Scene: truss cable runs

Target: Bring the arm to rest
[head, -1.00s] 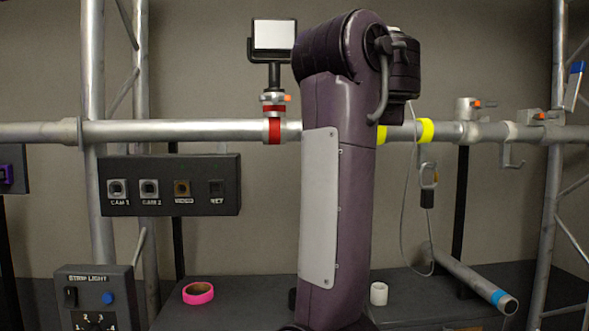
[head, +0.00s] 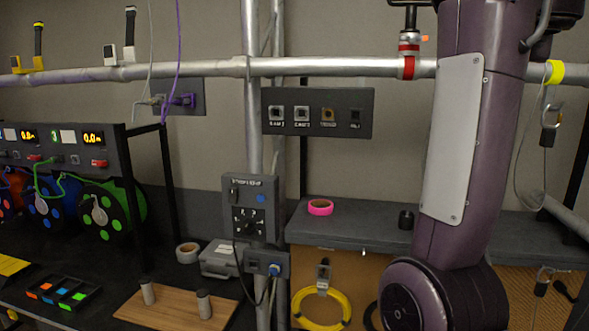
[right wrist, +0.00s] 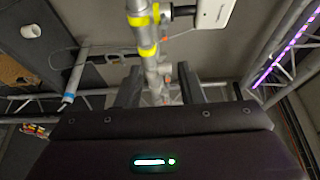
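My purple arm (head: 470,140) stands upright at the right of the head view, in front of the truss; its gripper is out of that view. In the right wrist view my right gripper (right wrist: 160,70) has its two dark fingers apart, with nothing seen held between them. A metal pipe with yellow bands (right wrist: 146,50) shows beyond and between the fingers; whether it touches them I cannot tell. My left gripper is in neither view.
The horizontal truss pipe (head: 330,67) crosses behind the arm, with a red-banded clamp (head: 407,62). A CAM panel (head: 317,112) hangs below it. Pink tape (head: 320,207) lies on the grey shelf (head: 345,232). Cable reels (head: 100,212) and a wooden board (head: 175,306) are at the left.

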